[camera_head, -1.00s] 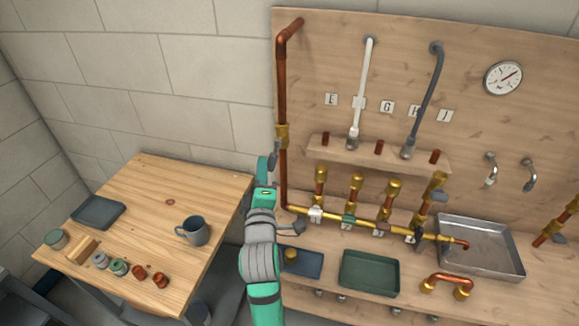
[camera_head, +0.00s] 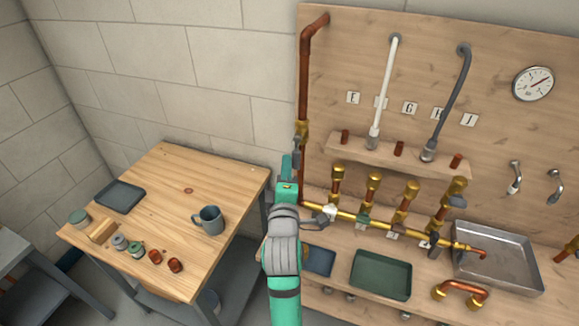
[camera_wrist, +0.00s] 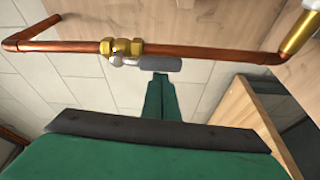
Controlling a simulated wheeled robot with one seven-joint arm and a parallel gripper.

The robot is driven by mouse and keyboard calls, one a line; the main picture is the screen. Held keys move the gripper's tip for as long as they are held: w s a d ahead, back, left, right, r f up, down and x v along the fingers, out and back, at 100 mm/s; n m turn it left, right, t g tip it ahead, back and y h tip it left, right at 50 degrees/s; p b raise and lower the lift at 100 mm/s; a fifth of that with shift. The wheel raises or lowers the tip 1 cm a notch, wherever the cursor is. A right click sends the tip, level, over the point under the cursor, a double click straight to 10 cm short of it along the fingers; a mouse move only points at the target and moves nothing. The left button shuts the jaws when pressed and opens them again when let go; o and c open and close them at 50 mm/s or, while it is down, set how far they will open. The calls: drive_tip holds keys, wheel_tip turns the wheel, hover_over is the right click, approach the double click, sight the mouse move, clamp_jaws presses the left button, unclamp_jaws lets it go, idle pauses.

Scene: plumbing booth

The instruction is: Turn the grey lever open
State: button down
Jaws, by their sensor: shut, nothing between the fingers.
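The grey lever (camera_wrist: 155,64) sits on a brass valve (camera_wrist: 121,47) in a copper pipe. In the wrist view it runs nearly parallel to the pipe, just beside it. In the head view the lever (camera_head: 296,151) hangs beside the brass valve (camera_head: 302,131) on the upright pipe at the board's left edge. My gripper (camera_wrist: 161,78) is shut and empty, with its green fingertips right at the lever; I cannot tell whether they touch. In the head view my gripper (camera_head: 287,161) is just below and left of the valve.
A wooden table (camera_head: 165,220) at left holds a mug (camera_head: 208,220), a dark tray (camera_head: 120,196) and small fittings. A brass manifold (camera_head: 380,222) with several upright valves runs along the board at right. A green tray (camera_head: 381,275) and a metal basin (camera_head: 497,258) stand below.

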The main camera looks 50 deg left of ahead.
drive_tip(key=shift+w+d, duration=0.1)
drive_tip(key=shift+w, duration=0.05)
drive_tip(key=s+d, duration=0.3)
drive_tip(key=s, duration=0.6)
drive_tip(key=shift+d, duration=0.35)
idle(0.5)
